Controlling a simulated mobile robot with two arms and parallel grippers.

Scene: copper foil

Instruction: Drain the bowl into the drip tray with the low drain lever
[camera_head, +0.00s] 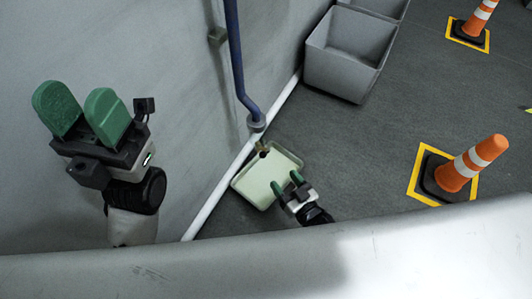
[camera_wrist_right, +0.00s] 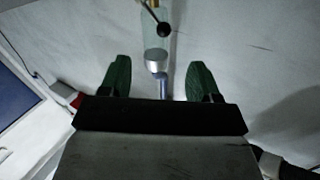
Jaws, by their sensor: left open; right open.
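The cream drip tray (camera_head: 251,184) lies on the floor against the wall, below a blue pipe. A small brass fitting (camera_head: 262,148) hangs at the pipe's lower end, over the tray. In the right wrist view a pale translucent part (camera_wrist_right: 154,32), seemingly the bowl, has a metal end. My left gripper (camera_head: 78,100) is open and empty, near the wall at left.
The blue pipe (camera_head: 234,50) runs down the grey wall. A grey bin (camera_head: 345,65) stands behind the tray. An orange cone (camera_head: 470,165) stands at right, another (camera_head: 480,18) at far right. The floor between tray and cones is clear. A pale rail crosses the foreground.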

